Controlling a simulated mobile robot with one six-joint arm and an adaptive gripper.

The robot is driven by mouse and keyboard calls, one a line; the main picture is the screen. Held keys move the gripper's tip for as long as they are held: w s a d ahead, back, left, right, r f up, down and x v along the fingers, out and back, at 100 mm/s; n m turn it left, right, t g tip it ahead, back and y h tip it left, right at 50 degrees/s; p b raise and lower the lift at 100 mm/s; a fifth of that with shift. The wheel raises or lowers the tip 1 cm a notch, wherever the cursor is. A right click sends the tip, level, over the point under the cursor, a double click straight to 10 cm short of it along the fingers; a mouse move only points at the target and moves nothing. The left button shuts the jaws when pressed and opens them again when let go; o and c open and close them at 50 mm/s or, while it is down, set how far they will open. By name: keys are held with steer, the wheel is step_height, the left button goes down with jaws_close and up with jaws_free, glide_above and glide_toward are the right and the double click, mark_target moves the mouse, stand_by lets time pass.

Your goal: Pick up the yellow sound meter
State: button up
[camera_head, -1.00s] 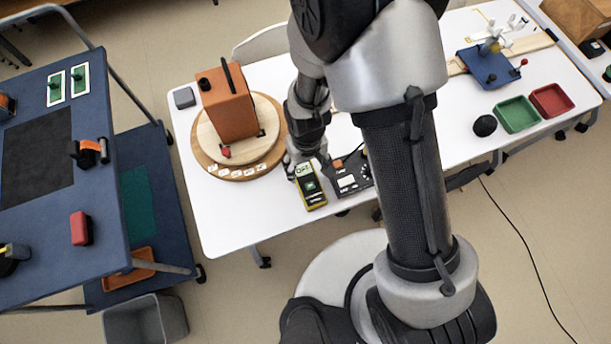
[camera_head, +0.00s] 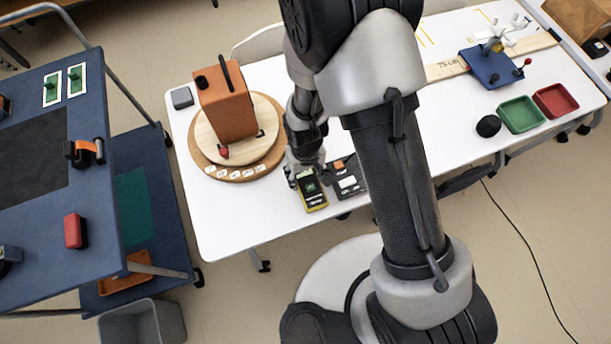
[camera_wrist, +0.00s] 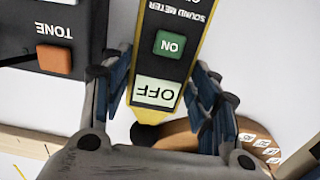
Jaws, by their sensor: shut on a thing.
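The yellow sound meter (camera_head: 313,198) has a black face and a yellow edge. It is at the front edge of the white table in the head view. In the wrist view the sound meter (camera_wrist: 183,22) shows a green ON button and a pale OFF button, with a finger along each side. My gripper (camera_wrist: 166,80) is shut on the meter near its OFF end. In the head view my gripper (camera_head: 304,172) covers that end. I cannot tell whether the meter still touches the table.
A black tone box (camera_head: 346,178) lies close beside the meter on the right; the tone box (camera_wrist: 45,40) also shows in the wrist view. An orange speaker (camera_head: 228,108) stands on a round wooden turntable (camera_head: 196,150) to the left. Green (camera_head: 521,115) and red (camera_head: 555,101) trays stand farther right.

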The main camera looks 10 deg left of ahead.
steer(key=c, duration=0.4)
steer(key=shift+o, duration=0.2)
steer(key=shift+r, duration=0.1)
